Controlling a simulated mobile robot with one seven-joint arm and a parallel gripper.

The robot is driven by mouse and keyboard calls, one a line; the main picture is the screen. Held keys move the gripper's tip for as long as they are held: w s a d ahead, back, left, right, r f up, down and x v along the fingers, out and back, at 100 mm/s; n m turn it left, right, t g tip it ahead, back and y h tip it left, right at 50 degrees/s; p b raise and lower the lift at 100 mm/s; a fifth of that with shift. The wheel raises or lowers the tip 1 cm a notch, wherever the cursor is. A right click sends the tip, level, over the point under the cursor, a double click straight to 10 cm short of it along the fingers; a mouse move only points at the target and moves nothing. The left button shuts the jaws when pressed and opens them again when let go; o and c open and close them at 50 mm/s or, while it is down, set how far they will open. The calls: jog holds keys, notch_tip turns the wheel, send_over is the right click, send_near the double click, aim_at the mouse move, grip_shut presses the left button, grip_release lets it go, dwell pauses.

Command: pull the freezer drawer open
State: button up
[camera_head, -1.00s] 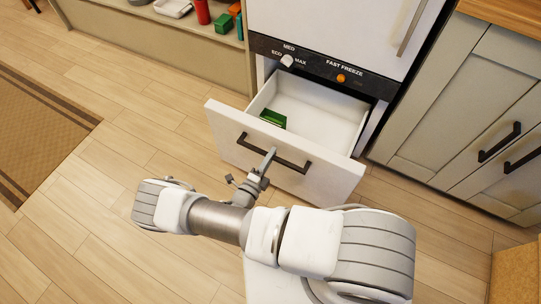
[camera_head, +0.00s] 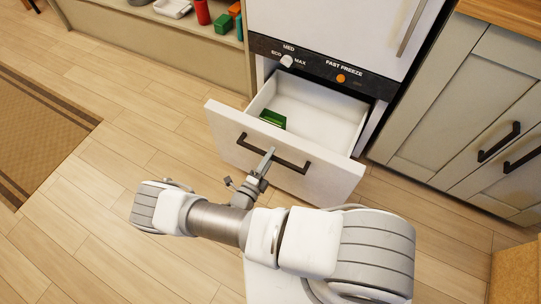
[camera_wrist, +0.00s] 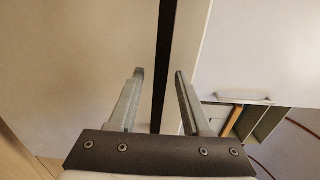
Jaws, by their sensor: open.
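The freezer drawer (camera_head: 322,185) stands pulled out from under the control panel, its white inside showing. A dark bar handle (camera_head: 292,163) runs across its front. A small green box (camera_head: 272,118) lies in the drawer near the front left. My gripper (camera_head: 268,157) is at the left part of the handle, overlapping it in the head view. In the wrist view my gripper (camera_wrist: 158,73) has its two fingers apart with nothing clamped. A dark bar shows between them there; I cannot tell whether the fingers touch the handle.
The control panel (camera_head: 320,68) with its knobs is above the drawer. Grey cabinets (camera_head: 470,100) with dark handles stand to the right. A low shelf (camera_head: 165,45) with coloured items is at the upper left. The wooden floor left of the drawer is clear, with a brown rug (camera_head: 35,130) farther left.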

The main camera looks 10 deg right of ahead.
jog(key=p+v, duration=0.1)
jog(key=v, duration=1.5)
jog(key=shift+s+a+p, duration=0.2)
jog(key=shift+s+p, duration=0.15)
jog(key=w+d+r+m+g+y, duration=0.1)
jog(key=w+d+r+m+g, duration=0.1)
jog(key=r+m+g, duration=0.55)
jog(key=w+d+r+m+g, duration=0.1)
jog(key=w+r+m+g, duration=0.15)
jog(key=r+m, duration=0.9)
jog(key=w+d+r+m+g+y, duration=0.1)
jog(key=w+d+r+m+g, duration=0.15)
jog(key=r+m+g, duration=0.65)
jog(key=s+d+r+m+t+y, duration=0.35)
jog(key=r+m, duration=0.25)
jog(key=r, duration=0.2)
jog(key=s+d+r+m+t+y, duration=0.2)
jog(key=s+d+r+m+t, duration=0.15)
jog(key=r+m, duration=0.3)
jog(key=s+d+r+m+t+y, duration=0.3)
jog(key=d+r+m, duration=0.25)
jog(key=r, duration=0.35)
notch_tip(320, 180, up, 22)
jog(key=p, duration=2.2)
jog(key=shift+s+a+m, duration=0.3)
jog(key=shift+a+m, duration=0.1)
